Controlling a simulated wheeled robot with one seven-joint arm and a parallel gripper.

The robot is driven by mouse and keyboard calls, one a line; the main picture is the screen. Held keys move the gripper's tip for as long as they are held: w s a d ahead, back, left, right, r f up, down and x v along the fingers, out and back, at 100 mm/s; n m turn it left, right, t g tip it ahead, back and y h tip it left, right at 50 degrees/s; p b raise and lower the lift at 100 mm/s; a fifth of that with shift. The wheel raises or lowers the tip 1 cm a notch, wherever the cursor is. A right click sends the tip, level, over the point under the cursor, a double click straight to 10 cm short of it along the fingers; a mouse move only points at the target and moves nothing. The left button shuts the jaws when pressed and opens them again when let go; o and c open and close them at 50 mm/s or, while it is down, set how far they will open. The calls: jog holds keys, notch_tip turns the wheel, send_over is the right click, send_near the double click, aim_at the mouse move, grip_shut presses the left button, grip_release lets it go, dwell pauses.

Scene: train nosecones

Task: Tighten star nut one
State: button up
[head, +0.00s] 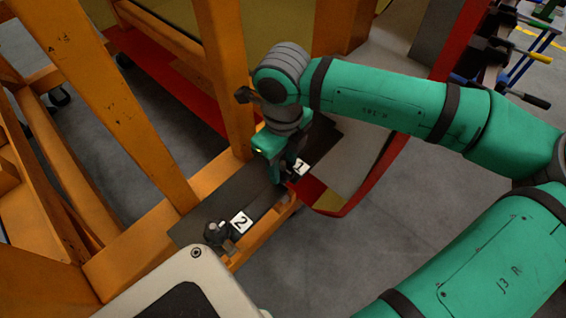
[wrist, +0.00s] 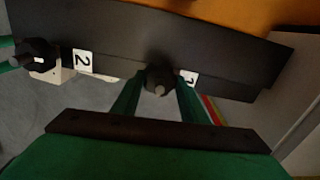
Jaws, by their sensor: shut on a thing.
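Star nut one (wrist: 158,80) is a dark knob with a grey stud end, on the black plate (wrist: 225,60) by the label "1" (wrist: 188,77). My gripper (wrist: 158,92) is shut on it, one green finger on each side. In the head view my gripper (head: 279,178) points down at the plate beside the label "1" (head: 300,168) and hides most of the nut. The label is partly covered by a finger in the wrist view.
A second star nut (head: 214,232) sits by the label "2" (head: 241,222) on the same plate. Orange frame beams (head: 225,75) rise close behind and left of my gripper. A red-edged curved panel (head: 345,165) is at right. Grey floor (head: 400,220) is open in front.

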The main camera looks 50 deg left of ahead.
jog(key=m, duration=0.4)
jog(key=shift+m, duration=0.3)
jog(key=m, duration=0.3)
jog(key=shift+m, duration=0.4)
jog(key=m, duration=0.4)
jog(key=shift+m, duration=2)
jog(key=o, duration=1)
jog(key=shift+o, duration=0.2)
jog(key=shift+r, duration=3.8)
